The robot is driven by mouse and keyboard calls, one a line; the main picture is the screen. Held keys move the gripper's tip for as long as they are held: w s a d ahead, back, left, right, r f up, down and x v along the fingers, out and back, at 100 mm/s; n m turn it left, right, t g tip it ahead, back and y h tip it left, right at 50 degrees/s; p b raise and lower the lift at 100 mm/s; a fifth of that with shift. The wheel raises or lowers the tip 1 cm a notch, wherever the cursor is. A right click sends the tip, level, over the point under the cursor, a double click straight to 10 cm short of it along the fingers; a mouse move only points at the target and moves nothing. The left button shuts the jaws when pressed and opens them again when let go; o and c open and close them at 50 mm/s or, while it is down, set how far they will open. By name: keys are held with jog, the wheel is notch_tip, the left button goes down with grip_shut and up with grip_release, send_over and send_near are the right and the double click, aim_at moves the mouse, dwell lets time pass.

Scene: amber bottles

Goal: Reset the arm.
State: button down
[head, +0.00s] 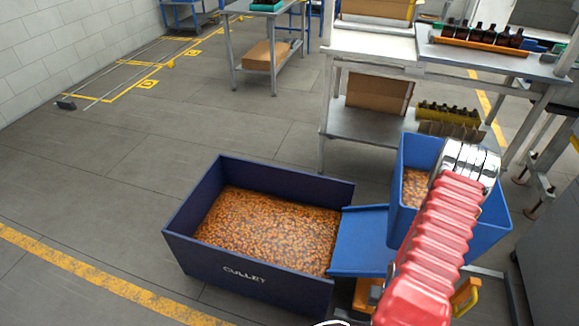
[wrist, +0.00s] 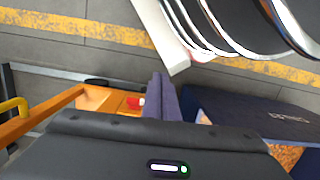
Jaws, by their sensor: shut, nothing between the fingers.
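My gripper (wrist: 158,78) shows in the wrist view as two purple-grey fingers pressed together, with nothing between them. It points down past an orange frame and the dark blue bin. In the head view my red ribbed arm rises at the right, across the blue tub, and the gripper itself cannot be made out there.
A dark blue bin (head: 250,271) marked CULLET holds amber bits; it also shows in the wrist view (wrist: 235,108). A blue chute (head: 362,240) joins it to a blue tub (head: 410,155). An orange frame (wrist: 45,118) stands left in the wrist view.

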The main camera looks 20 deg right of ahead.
jog(key=w+a+r, duration=0.2)
jog(key=w+r, duration=0.1)
jog(key=r, duration=0.7)
jog(key=w+a+r+n+h, duration=0.1)
jog(key=w+a+r, duration=0.15)
jog(key=r, duration=0.65)
jog(key=w+a+r, duration=0.1)
jog(key=w+r, duration=0.2)
jog(key=r, duration=0.7)
jog(key=a+r+n+t, duration=0.3)
jog(key=a+r, duration=0.8)
jog(key=r, duration=0.3)
jog(key=a+r+n+t, duration=0.3)
jog(key=a+r, duration=0.8)
jog(key=r, duration=0.3)
jog(key=shift+w+a+r+t, duration=0.15)
jog(key=shift+w+r+t, duration=0.05)
jog(key=shift+r+t, duration=0.2)
